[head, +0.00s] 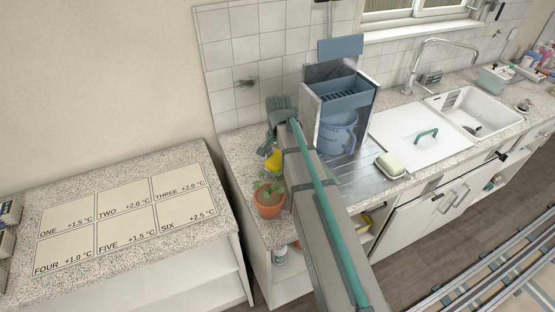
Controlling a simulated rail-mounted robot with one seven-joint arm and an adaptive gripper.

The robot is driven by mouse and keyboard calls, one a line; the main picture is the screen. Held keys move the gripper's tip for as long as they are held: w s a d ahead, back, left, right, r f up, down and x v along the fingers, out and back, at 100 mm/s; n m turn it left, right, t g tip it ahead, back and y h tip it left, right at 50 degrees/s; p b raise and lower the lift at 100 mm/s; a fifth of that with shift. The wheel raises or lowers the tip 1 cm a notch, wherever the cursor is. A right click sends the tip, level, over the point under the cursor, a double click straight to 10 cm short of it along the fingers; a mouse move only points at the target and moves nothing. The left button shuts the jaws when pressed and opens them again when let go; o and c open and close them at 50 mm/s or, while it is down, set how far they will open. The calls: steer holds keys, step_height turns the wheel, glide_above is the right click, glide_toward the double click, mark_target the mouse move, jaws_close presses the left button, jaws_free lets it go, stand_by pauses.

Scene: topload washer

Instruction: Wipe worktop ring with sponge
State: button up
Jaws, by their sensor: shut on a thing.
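My arm reaches over the worktop (239,153) from the bottom, its wrist bent down at the far end. My gripper (265,151) shows only as a small dark grey piece left of the arm, mostly hidden. A yellow thing (273,160) is right at it, partly covered by the arm. It may be the sponge, but its shape is not clear. A pale green-cream block (391,162) sits in a white dish (389,173) right of the arm; I cannot tell whether it is soap or a sponge. I see no ring mark on the worktop; the arm hides part of it.
A potted plant (270,208) stands at the worktop's front edge, close to the arm. A metal-sided unit (368,107) holding a blue jug (335,137) stands behind. A white board with a teal handle (425,137) and a sink (480,112) lie right. A labelled counter (212,225) is left.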

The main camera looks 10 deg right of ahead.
steer(key=shift+r+p, duration=1.75)
steer(key=shift+r, duration=1.1)
